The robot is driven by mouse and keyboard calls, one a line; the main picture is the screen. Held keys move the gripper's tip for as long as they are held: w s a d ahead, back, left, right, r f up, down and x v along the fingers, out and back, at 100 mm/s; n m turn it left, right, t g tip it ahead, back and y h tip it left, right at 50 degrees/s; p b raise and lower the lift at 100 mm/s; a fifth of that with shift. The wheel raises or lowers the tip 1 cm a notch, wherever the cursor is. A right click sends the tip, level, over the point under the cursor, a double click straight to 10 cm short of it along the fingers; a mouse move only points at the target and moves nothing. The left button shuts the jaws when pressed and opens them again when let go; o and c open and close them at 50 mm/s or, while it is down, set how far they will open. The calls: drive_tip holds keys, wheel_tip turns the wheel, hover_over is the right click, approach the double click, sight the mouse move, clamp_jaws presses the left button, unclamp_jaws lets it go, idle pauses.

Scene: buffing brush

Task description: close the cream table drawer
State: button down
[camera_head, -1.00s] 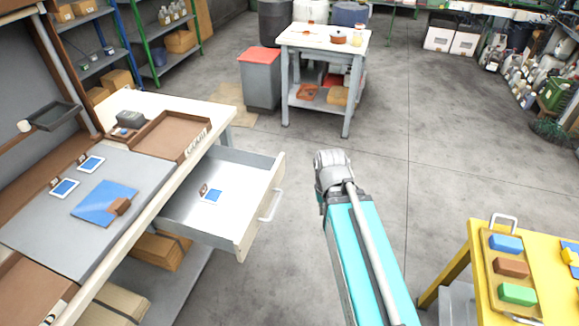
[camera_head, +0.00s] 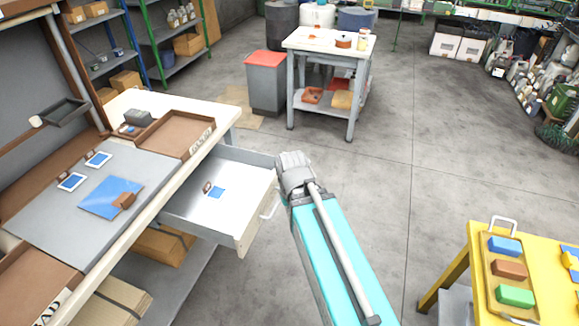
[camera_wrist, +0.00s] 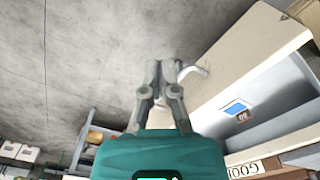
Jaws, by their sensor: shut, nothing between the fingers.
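The cream table (camera_head: 225,118) stands at the left in the head view. Its drawer is pulled out, with a cream front panel (camera_head: 256,212), grey inside and a pale bar handle (camera_head: 270,206). A blue-and-white card and a small brown item lie in the drawer. My gripper (camera_head: 291,158) is shut and empty, at the outer side of the drawer front near its far end. In the wrist view, the shut fingertips (camera_wrist: 161,68) appear just left of the handle (camera_wrist: 191,72) and front panel (camera_wrist: 245,50). I cannot tell whether they touch.
A brown tray (camera_head: 150,146), grey mat and blue sheet lie on the tabletop. A yellow table (camera_head: 462,270) with coloured blocks stands at the lower right. A white-topped cart (camera_head: 325,50) and red-lidded bin (camera_head: 266,85) stand beyond. The floor between is clear.

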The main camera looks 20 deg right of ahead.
drive_tip(key=shift+a, duration=0.2)
drive_tip(key=shift+f, duration=0.15)
drive_tip(key=w+d+f+m+t+y+b, duration=0.3)
drive_tip(key=w+f+y+b, duration=0.65)
drive_tip(key=w+b, duration=0.55)
drive_tip(key=w+d+f+m+t+y+b, duration=0.1)
drive_tip(key=w+d+m+t+y+b, duration=0.1)
drive_tip(key=d+b, duration=0.5)
drive_tip(key=w+d+m+t+y+b, duration=0.2)
drive_tip(key=w+d+t+b, duration=0.3)
drive_tip(key=d+b, duration=0.3)
drive_tip(key=w+d+y, duration=0.1)
drive_tip(key=d, duration=0.2)
drive_tip(key=shift+d+f, duration=0.25)
drive_tip(key=shift+f, duration=0.15)
drive_tip(key=shift+w+a, duration=0.1)
